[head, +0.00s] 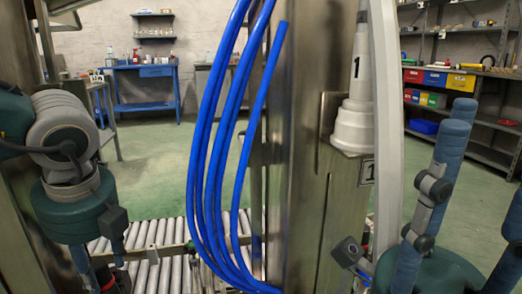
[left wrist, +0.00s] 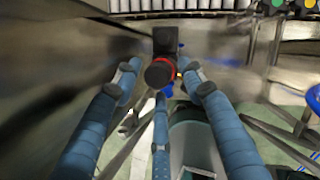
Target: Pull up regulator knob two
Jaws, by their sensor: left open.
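A black regulator knob with a red ring (left wrist: 160,72) sits in the middle of the left wrist view, below a dark block. I cannot read a number on it. My left gripper (left wrist: 161,88) is open, its blue fingers spread on both sides of the knob and below it, without visible grip. In the head view my left gripper (head: 98,272) points down at the lower left, its fingertips cut off by the frame; a red-ringed dark part (head: 106,282) shows beside it. My right gripper (head: 450,195) stands at the lower right, fingers up, spread and empty.
Blue hoses (head: 205,150) hang in front of a steel column (head: 310,120). A white stepped cone marked 1 (head: 352,125) stands right of it. A roller conveyor (head: 150,262) lies below. A blue wheel (left wrist: 314,98) is at the right of the left wrist view.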

